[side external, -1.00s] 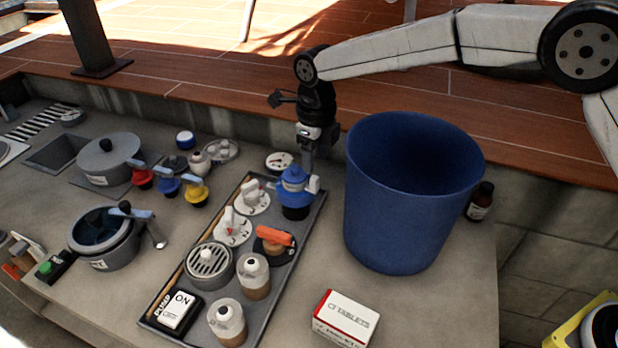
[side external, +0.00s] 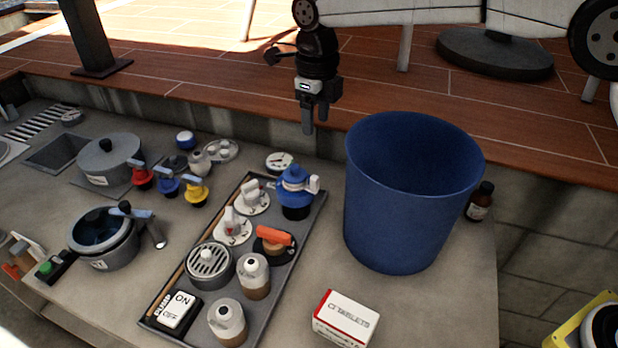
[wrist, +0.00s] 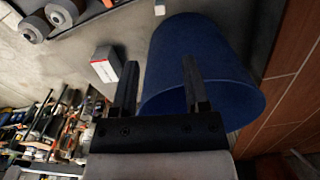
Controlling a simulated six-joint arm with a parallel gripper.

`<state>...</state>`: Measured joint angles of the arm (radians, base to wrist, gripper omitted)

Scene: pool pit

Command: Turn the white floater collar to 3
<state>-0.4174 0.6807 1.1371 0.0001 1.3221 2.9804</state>
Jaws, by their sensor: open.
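Two white knobs with dial plates stand in the grey tray (side external: 283,308) in the side view: a rear one (side external: 252,196) and a front one (side external: 233,228) with a red mark. A blue round-bodied piece (side external: 295,192) with a white tab (side external: 314,184) stands at the tray's far end. I cannot tell which of these is the floater collar, and the dial numbers are too small to read. My gripper (side external: 315,120) hangs open and empty above and behind the blue piece, clear of it. Its spread fingers also show in the wrist view (wrist: 160,80).
A tall blue bucket (side external: 405,205) stands right of the tray, close to my gripper. An orange-handled knob (side external: 273,242), a round grated piece (side external: 209,265), two pale bottles (side external: 254,272) and an ON/OFF switch (side external: 177,312) crowd the tray. A tablet box (side external: 345,318) lies in front.

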